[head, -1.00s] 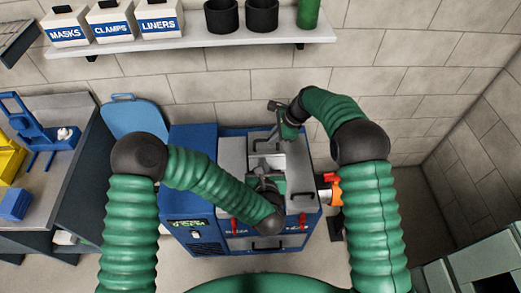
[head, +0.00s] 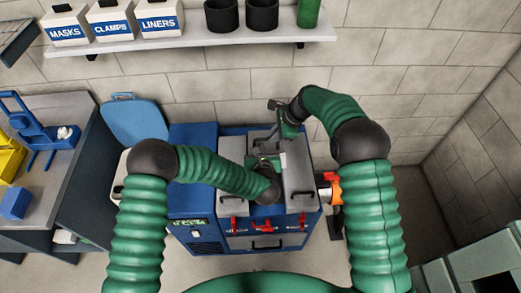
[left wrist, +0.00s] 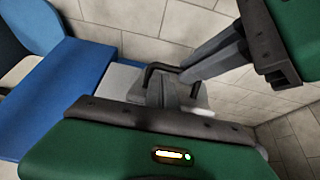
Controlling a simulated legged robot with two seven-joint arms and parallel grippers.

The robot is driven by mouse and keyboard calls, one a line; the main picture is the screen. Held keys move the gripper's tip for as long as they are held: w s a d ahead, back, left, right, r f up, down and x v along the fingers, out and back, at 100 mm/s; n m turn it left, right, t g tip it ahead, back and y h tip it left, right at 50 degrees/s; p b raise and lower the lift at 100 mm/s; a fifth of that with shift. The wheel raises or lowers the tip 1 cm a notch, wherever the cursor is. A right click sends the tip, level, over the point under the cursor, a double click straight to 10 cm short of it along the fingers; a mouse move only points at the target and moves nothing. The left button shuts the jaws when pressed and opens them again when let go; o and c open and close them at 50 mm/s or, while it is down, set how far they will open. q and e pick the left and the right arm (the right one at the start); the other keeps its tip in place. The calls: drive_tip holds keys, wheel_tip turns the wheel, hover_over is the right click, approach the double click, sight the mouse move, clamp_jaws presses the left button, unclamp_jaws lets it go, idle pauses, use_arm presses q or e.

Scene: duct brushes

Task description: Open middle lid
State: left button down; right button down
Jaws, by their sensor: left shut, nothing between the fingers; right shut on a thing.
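The blue machine (head: 185,150) has three grey lids along its top. The middle lid (head: 262,141) is partly covered by my arms in the head view and looks tilted up towards the back. Its grey body (left wrist: 172,92) and a black handle (left wrist: 158,70) show in the left wrist view. My right gripper (head: 287,130) is at the back of the lid, and its grey fingers (left wrist: 213,58) reach to the handle and look shut on it. My left gripper (head: 266,163) is shut and empty, low over the middle of the machine. Its fingertips are hidden.
The left lid (head: 232,155) and right lid (head: 298,165) lie flat with black handles. Red latches (head: 262,226) line the front. An orange fitting (head: 335,190) sticks out at the right. A wall shelf (head: 190,43) is behind, and a workbench (head: 65,175) stands left.

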use_arm(q)
drive_tip(key=shift+w+r, duration=0.7)
drive_tip(key=shift+w, duration=0.25)
use_arm(e)
drive_tip(key=shift+d+f, duration=0.1)
drive_tip(key=shift+f, duration=0.1)
use_arm(q)
drive_tip(key=shift+w, duration=0.1)
use_arm(e)
drive_tip(key=c, duration=1.5)
unclamp_jaws()
use_arm(q)
drive_tip(key=shift+f, duration=0.1)
drive_tip(key=shift+f, duration=0.1)
use_arm(e)
drive_tip(key=shift+r, duration=0.2)
